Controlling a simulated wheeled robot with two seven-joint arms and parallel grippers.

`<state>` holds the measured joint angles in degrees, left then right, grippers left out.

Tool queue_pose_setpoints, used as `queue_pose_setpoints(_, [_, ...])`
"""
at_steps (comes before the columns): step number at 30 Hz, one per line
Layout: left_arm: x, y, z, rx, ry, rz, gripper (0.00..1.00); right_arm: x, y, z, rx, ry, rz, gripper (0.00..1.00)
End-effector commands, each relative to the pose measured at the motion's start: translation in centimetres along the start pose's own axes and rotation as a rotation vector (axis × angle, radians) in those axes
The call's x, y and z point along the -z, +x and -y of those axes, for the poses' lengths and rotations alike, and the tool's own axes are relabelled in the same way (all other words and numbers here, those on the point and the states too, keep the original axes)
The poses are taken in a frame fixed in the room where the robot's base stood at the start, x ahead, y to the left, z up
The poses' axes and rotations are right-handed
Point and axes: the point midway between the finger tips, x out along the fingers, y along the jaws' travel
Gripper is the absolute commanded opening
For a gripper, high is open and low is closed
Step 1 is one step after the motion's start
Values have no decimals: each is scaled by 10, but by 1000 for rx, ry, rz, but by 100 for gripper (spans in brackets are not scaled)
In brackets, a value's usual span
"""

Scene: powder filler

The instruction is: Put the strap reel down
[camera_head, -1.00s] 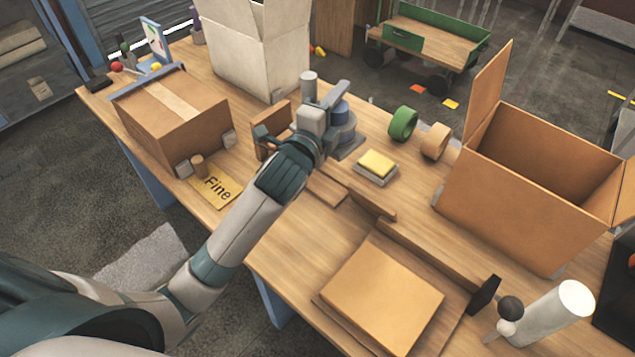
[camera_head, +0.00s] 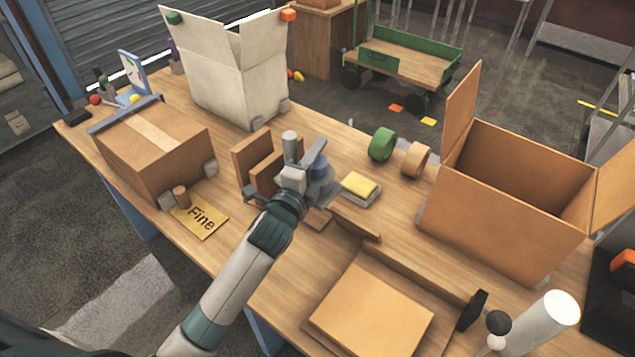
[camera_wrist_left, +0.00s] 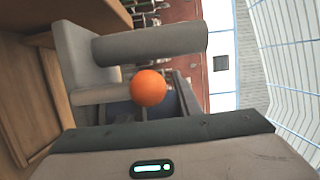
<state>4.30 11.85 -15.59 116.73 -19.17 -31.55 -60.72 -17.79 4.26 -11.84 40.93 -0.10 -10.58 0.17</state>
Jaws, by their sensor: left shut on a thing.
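A blue-grey round thing, which I take for the strap reel (camera_head: 321,180), shows just right of my left gripper (camera_head: 303,178) in the head view, partly hidden by it. My left gripper is shut on it. A grey upright cylinder (camera_head: 290,148) rises beside the gripper. In the left wrist view, a grey cylinder (camera_wrist_left: 150,43) and an orange ball (camera_wrist_left: 149,88) show close in front. I cannot tell whether the reel touches the table (camera_head: 400,215). My right gripper is not in view.
Upright brown boards (camera_head: 251,155) stand left of the gripper. A yellow-topped block (camera_head: 361,186), green roll (camera_head: 382,145) and tan roll (camera_head: 415,160) lie to its right. A closed carton (camera_head: 150,150), white carton (camera_head: 235,75) and open carton (camera_head: 500,225) stand around. Flat cardboard (camera_head: 370,310) lies in front.

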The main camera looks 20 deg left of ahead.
Motion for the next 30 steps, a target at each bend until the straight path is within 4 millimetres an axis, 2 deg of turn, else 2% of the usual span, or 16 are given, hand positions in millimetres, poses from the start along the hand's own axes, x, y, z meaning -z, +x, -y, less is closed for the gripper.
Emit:
queue_pose_setpoints(3, [0,0,-25,-3,-2,2,0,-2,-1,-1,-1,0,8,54])
queue_pose_setpoints(9, [0,0,-50,1,0,1,0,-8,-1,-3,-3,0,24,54])
queue_pose_setpoints(22, [0,1,-55,3,1,0,0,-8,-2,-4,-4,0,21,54])
queue_pose_setpoints(30, [0,0,-83,-1,-2,1,0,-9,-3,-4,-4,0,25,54])
